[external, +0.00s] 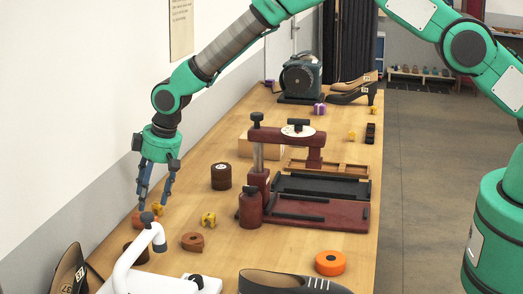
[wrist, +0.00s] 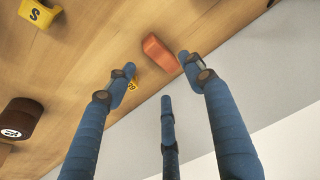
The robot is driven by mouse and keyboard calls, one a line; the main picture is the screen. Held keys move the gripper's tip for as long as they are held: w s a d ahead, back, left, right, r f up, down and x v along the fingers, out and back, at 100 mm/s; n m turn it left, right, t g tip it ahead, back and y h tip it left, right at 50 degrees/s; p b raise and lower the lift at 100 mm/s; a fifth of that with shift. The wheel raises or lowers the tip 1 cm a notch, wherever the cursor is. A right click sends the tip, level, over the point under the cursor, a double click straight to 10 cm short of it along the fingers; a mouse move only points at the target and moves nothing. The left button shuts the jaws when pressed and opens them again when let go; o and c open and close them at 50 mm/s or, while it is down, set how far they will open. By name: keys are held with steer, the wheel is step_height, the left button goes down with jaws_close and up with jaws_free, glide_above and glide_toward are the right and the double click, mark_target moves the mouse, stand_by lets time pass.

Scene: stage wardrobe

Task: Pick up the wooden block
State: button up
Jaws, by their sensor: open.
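An orange-red block (external: 143,219) lies on the wooden table near its wall-side edge. My gripper (external: 154,203) is over it, pointing down, with its blue fingers spread and empty. In the wrist view the block (wrist: 160,54) shows beyond the open fingertips (wrist: 157,66), roughly between them; I cannot see contact. A pale, plain wood-coloured block (external: 245,146) stands farther back, partly hidden behind the dark red press. I cannot tell for certain which of these two is the task's wooden block.
The white-handled device (external: 145,250) stands in front of my gripper. The dark red press (external: 330,214) fills the table's middle. The wall (external: 60,130) is close on the left.

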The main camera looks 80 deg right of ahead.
mark_target(148, 214)
steer(key=shift+a+x, duration=0.2)
steer(key=shift+x, duration=2.4)
steer(key=shift+s, duration=0.1)
steer(key=shift+c, duration=0.5)
steer(key=c, duration=1)
